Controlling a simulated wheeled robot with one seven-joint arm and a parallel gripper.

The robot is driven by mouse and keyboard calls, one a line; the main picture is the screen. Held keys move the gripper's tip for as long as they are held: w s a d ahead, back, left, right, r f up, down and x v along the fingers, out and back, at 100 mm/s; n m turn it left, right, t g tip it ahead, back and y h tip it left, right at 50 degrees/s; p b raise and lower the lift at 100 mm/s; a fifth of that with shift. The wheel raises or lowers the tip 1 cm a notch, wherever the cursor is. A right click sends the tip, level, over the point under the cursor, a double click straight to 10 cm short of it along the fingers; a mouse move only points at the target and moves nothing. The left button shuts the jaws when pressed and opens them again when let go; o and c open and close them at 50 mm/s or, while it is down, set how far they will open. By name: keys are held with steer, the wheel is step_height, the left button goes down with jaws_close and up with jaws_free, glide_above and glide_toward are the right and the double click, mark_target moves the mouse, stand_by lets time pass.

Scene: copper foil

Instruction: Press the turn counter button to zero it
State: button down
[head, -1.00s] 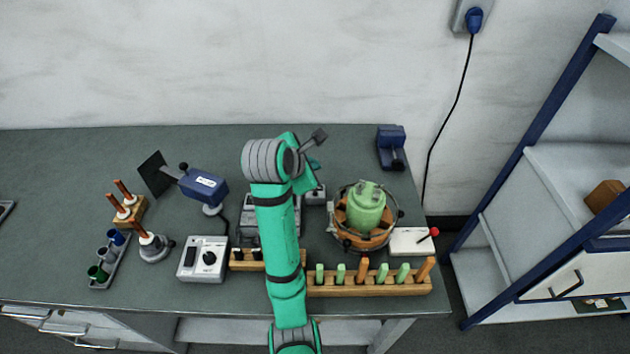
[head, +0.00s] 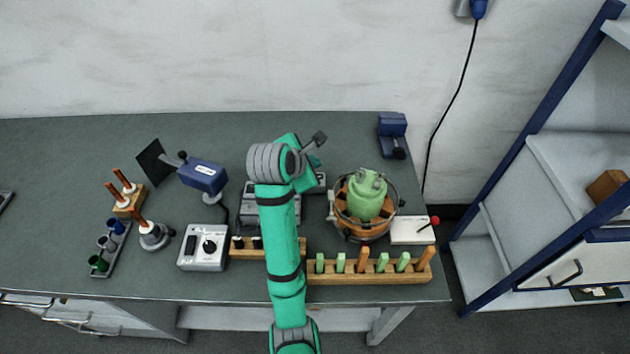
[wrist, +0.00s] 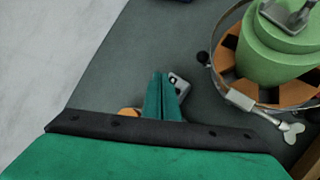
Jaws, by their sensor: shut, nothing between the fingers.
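A small grey box, which looks like the turn counter, shows in the wrist view (wrist: 178,84) just behind and right of my fingertips. The fingers hide part of it, and I cannot make out its button. In the head view a grey box (head: 318,184) shows partly behind my arm, left of the wound stator. My gripper (wrist: 160,76) is shut and empty, its teal fingers together and pointing towards the bench near the box. Whether they touch it I cannot tell. An orange rounded thing (wrist: 129,112) shows partly beside the fingers; its identity is unclear.
A green cylinder (head: 365,197) stands inside an orange-brown ring in a metal holder right of my gripper. A wooden rack (head: 370,278) with green and orange pegs lies in front. A grey control box (head: 203,247) stands left.

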steer(key=shift+f, duration=2.2)
steer(key=shift+f, duration=0.15)
stand_by(0.3)
steer(key=shift+f, duration=0.25)
steer(key=shift+f, duration=0.4)
stand_by(1.0)
steer(key=shift+r, duration=0.85)
step_height(320, 180, up, 5)
stand_by(0.5)
